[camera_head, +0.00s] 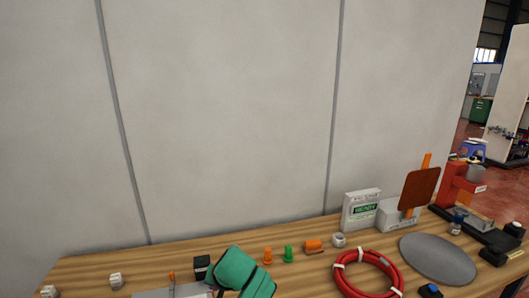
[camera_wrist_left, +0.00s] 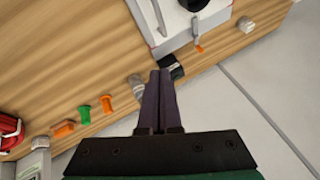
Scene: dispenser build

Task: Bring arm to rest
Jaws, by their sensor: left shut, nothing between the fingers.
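My left gripper (camera_wrist_left: 160,75) shows in the left wrist view with its two dark fingers together, empty, over the wooden table (camera_wrist_left: 75,50). In the head view the green body of my left arm (camera_head: 240,270) is at the bottom centre, in front of the table; the fingertips are hard to make out there. A black block (camera_wrist_left: 172,66) and a grey cylinder (camera_wrist_left: 136,86) appear close to the fingertips in the wrist view; I cannot tell the height between. My right gripper is not in view.
Orange (camera_head: 268,255) and green (camera_head: 289,253) pegs stand right of the arm. A pale wall (camera_head: 220,110) rises behind the table.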

